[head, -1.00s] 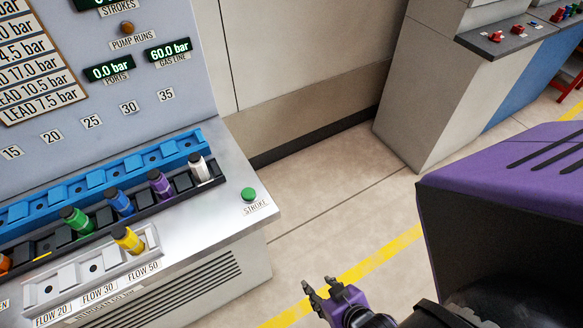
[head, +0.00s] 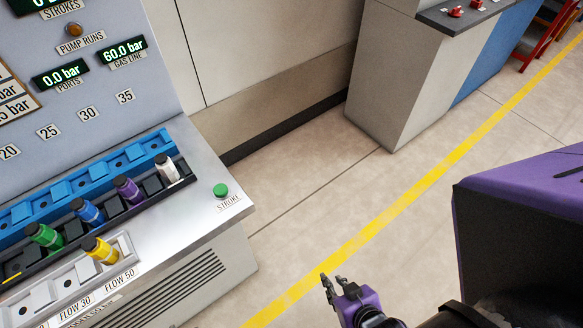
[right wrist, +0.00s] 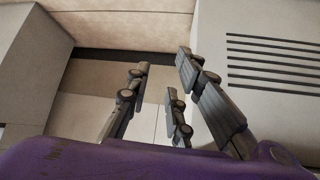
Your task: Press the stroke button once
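The green stroke button (head: 221,190) sits on the right end of the grey console top (head: 205,160), with a STROKE label (head: 229,203) in front of it. My right gripper (head: 334,279) is over the floor, right of the console and well apart from the button. In the right wrist view its fingers (right wrist: 165,95) are spread with nothing between them, and the button is not seen there. My left gripper is not in view.
Coloured plugs (head: 127,190) stand in racks left of the button. A sloping panel shows a STROKES display (head: 45,3), 0.0 bar (head: 60,75) and 60.0 bar (head: 122,50). A slotted vent (head: 165,290) is on the console front. Floor with a yellow line (head: 400,205) lies right.

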